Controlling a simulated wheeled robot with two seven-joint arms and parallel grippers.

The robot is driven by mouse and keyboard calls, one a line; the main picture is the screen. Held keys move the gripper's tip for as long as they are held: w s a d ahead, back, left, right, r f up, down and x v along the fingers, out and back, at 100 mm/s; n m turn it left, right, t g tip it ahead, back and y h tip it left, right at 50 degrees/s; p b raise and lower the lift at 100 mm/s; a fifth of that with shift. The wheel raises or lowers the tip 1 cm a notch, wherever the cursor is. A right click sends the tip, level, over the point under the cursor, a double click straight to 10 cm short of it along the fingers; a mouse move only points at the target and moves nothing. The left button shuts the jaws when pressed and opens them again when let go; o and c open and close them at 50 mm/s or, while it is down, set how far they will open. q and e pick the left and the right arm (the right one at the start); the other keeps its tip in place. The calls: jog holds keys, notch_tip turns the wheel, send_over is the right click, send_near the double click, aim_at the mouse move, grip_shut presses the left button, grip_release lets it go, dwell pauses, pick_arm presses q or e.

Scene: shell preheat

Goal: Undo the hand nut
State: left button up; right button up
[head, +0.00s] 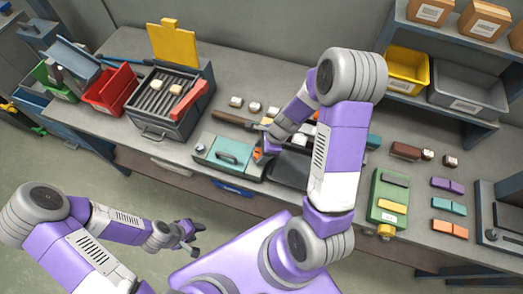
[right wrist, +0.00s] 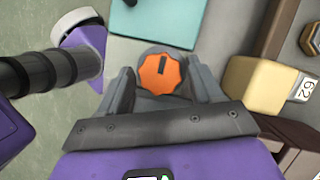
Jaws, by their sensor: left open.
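The hand nut, an orange ridged knob with a dark mark (right wrist: 160,75), sits on a grey round mount in the right wrist view. In the head view it is a small orange patch (head: 258,153) at the right end of the teal-lidded box (head: 222,151). My right gripper (right wrist: 161,82) has its two fingers on either side of the knob. I cannot tell whether they touch it. In the head view my right gripper (head: 268,148) partly hides the knob. My left gripper (head: 192,236) is open and empty, over the floor in front of the bench.
A grill-like box with a yellow lid (head: 173,42) stands at the back left, near red (head: 111,90) and green bins. A tan block with a label (right wrist: 262,88) is close to my right gripper's right finger. A green device (head: 387,196) and small coloured blocks lie at the right.

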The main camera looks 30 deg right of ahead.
jog(key=c, duration=0.9)
jog(key=shift+o, duration=0.2)
jog(key=n+g+p, duration=0.1)
jog(key=n, duration=0.1)
jog(key=shift+w+n+p, duration=0.1)
jog(key=shift+n+p, duration=0.2)
jog(key=shift+p, duration=0.05)
jog(key=n+g+p, duration=0.1)
jog(key=n, duration=0.2)
jog(key=shift+w+n, duration=0.15)
jog(key=shift+n, duration=0.25)
jog(key=n+g+p, duration=0.1)
jog(key=n, duration=0.1)
jog(key=shift+n, duration=0.4)
jog(key=n+g, duration=0.1)
jog(key=n, duration=0.1)
jog(key=shift+w+n, duration=0.1)
jog(key=shift+n, duration=0.2)
jog(key=n+g+h, duration=0.1)
jog(key=n, duration=0.2)
jog(key=n+g+h, duration=0.1)
jog(key=n, duration=0.2)
jog(key=shift+w+a, duration=0.1)
jog(key=shift+a, duration=0.05)
